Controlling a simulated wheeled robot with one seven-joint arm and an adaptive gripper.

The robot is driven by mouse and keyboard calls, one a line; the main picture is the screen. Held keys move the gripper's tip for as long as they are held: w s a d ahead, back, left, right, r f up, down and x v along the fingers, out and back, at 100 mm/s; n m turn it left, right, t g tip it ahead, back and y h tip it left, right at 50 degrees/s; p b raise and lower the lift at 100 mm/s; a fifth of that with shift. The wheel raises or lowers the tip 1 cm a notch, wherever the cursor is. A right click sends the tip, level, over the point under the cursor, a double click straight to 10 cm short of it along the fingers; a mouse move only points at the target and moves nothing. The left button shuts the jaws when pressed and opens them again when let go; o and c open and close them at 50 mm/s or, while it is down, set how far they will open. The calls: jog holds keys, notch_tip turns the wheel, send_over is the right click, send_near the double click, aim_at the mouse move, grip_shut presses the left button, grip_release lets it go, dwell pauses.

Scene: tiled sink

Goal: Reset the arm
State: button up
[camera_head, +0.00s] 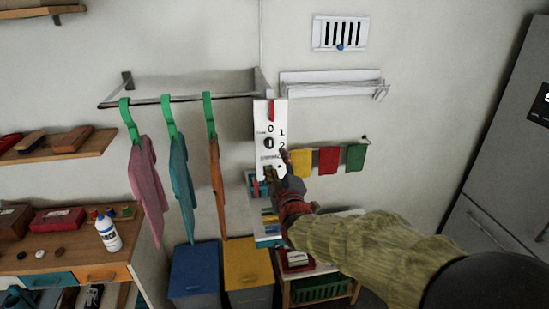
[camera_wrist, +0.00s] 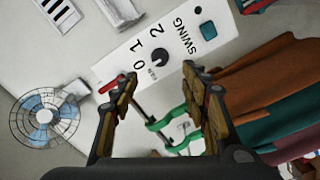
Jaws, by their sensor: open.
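A white control panel (camera_head: 262,122) hangs on the wall in the head view, with a red piece (camera_head: 271,109) near its top. A dark round knob (camera_head: 268,143) sits beside the marks 0, 1 and 2. In the wrist view the panel (camera_wrist: 130,48) is tilted, with the knob (camera_wrist: 159,56), the word SWING and a teal button (camera_wrist: 208,30). My gripper (camera_head: 276,164) is in front of the panel's lower part and hides some of it. In the wrist view my gripper (camera_wrist: 160,88) is open, with nothing between its fingers.
A rail with green hangers (camera_head: 168,115) and hanging cloths (camera_head: 180,180) stands left of the panel. Small coloured cloths (camera_head: 328,160) hang to the right. A caged fan (camera_wrist: 45,118) shows at left in the wrist view. A fridge (camera_head: 505,150) stands far right.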

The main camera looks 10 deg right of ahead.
jog(key=shift+s, duration=0.65)
jog(key=s+a+f+m+g+y, duration=0.1)
jog(key=s+f+m+g, duration=0.25)
jog(key=s+f, duration=0.35)
jog(key=s+a+f+m+g, duration=0.1)
jog(key=s+f+m+g, duration=0.3)
jog(key=f, duration=0.5)
jog(key=s+d+r+m+g+b, duration=0.1)
jog(key=s+d+m+g+b, duration=0.1)
jog(key=s, duration=1.2)
jog(key=s+d+r+m+g+h+b, duration=0.1)
jog(key=s+d+m+g+b, duration=0.1)
jog(key=s, duration=1.2)
jog(key=shift+d+r+m+g+b, duration=0.15)
jog(key=shift+d+m+g+b, duration=0.25)
jog(key=shift+d+b, duration=0.9)
